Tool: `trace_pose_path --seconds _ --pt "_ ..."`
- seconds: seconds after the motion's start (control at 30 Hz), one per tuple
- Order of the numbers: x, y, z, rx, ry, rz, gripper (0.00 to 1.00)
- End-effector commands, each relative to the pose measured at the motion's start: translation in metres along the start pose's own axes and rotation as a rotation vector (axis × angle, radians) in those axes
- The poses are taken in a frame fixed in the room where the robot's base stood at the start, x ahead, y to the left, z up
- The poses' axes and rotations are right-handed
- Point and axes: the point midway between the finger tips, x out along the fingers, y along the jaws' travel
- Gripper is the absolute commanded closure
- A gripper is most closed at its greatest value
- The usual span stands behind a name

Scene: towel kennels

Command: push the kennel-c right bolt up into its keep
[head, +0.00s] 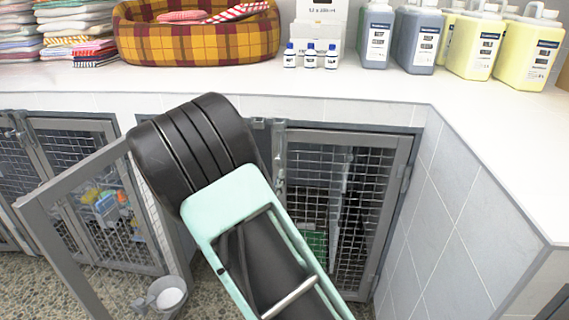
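A grey-framed mesh kennel door (373,215) stands shut to the right of my arm. A small metal bolt fitting (279,171) shows on its left edge, beside my arm; I cannot tell how high the bolt sits. A small bracket (260,123) shows on the frame above, but I cannot tell if it is the keep. No label marks which kennel is kennel-c. My arm, black and mint green, covers the middle of the view and hides part of the kennel front. My gripper is not visible.
Another mesh door (92,238) stands swung open at left, with a metal bowl (168,297) by it. A white counter (300,80) runs above, holding a plaid pet bed (197,42), folded towels, small bottles and several jugs. A tiled wall (440,215) closes off the right.

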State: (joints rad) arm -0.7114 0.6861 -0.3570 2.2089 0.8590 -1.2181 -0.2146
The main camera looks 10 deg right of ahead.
Motion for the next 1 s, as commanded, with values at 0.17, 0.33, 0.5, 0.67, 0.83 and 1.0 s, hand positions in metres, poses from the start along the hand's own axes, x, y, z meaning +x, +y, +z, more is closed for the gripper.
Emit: trace_pose_path --seconds 0.17,0.33,0.5,0.67,0.83,1.0 --pt "0.019 0.002 0.0 0.0 0.005 0.006 0.68" --pt "0.052 0.002 0.001 -0.001 0.005 0.006 0.68" --pt "0.082 0.001 0.0 0.001 0.005 0.003 0.68" --pt "0.1 0.001 0.0 0.0 0.003 0.002 0.68" --pt "0.107 0.001 -0.001 0.0 0.002 0.001 0.68" --pt "0.107 0.001 -0.001 0.0 0.002 0.001 0.68"
